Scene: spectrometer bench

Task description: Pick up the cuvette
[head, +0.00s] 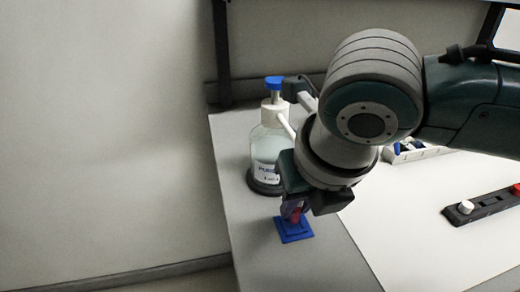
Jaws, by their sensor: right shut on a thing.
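My right gripper (294,208) reaches down from the right over a small blue square holder (295,236) near the left part of the bench. It is shut on a small reddish piece (296,216), which I take to be the cuvette. Most of this piece is hidden by the fingers and wrist. Its lower end is at or just above the blue holder; I cannot tell whether they touch. My left gripper is not in view.
A clear bottle (268,143) with a blue cap stands in a dark ring just behind the gripper. A white rack (418,154) sits behind my arm. A dark strip with white and red knobs (485,206) lies at the right. The bench's left edge is close to the holder.

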